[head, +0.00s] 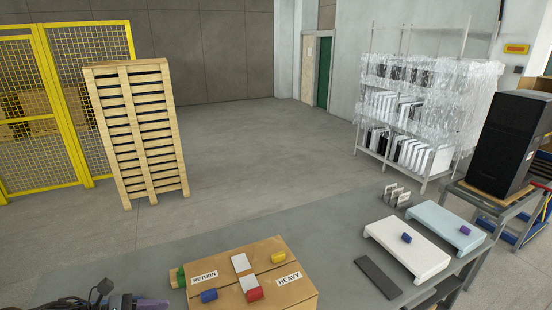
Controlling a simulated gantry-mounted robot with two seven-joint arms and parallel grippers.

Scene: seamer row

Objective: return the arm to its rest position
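My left gripper (110,298) shows only in part at the bottom left edge, dark and low over the table's near side. Its fingertips are not clear, so I cannot tell whether it is open or shut. A purple piece (152,303) shows just right of it at the bottom edge; I cannot tell whether they touch. My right gripper is not in view.
A cardboard box (230,262) labelled RETURN and HEAVY, with coloured blocks on and beside it, stands right of my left gripper. White (415,262) and pale blue (462,236) stands, each bearing a block, and a dark strip (378,277) occupy the grey table's right.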

